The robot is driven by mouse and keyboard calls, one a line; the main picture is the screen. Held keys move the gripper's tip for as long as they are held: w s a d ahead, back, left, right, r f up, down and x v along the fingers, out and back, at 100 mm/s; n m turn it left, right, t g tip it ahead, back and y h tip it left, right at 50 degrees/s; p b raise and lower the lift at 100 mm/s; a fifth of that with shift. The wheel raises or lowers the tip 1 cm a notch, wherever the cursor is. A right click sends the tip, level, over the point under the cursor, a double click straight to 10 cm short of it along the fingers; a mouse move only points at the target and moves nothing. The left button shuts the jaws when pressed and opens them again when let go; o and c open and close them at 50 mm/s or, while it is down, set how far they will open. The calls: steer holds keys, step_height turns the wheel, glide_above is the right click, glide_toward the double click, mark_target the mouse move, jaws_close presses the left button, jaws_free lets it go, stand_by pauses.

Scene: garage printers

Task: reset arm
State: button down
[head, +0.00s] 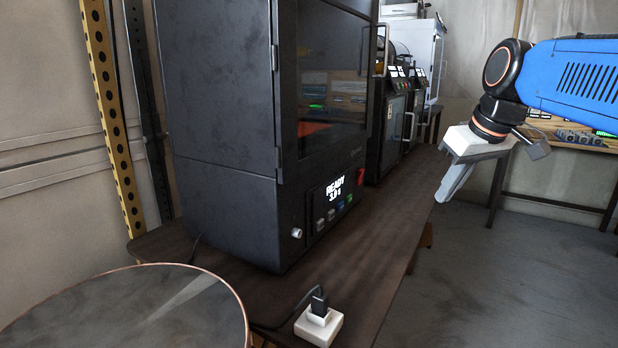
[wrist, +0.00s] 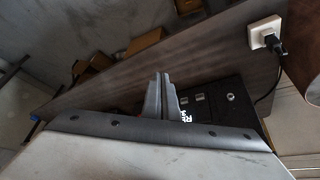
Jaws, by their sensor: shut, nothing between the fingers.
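My gripper (head: 457,183) hangs at the right in the head view, in the air beyond the table's right edge, pointing down and slightly left. Its fingers are together and empty. In the wrist view the closed fingers (wrist: 161,97) stand in the middle, in front of the table. My blue arm reaches in from the right of the head view. Nothing touches the gripper.
A black printer (head: 225,130) with a lit READY panel stands on the dark table (head: 345,250). More machines (head: 395,115) stand behind it. A white socket block (head: 318,326) with a plugged cable sits at the front. A round-topped surface (head: 130,310) is front left. Open floor (head: 480,290) lies right.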

steer(key=s+f+m, duration=0.2)
steer(key=s+f, duration=0.8)
steer(key=f, duration=0.2)
steer(key=s+f+m+h, duration=0.1)
steer(key=s+f+m, duration=0.1)
steer(key=s+f, duration=0.7)
step_height(320, 180, down, 3)
steer(key=shift+s+d+f, duration=0.1)
steer(key=shift+s+d, duration=0.3)
steer(key=shift+d, duration=0.05)
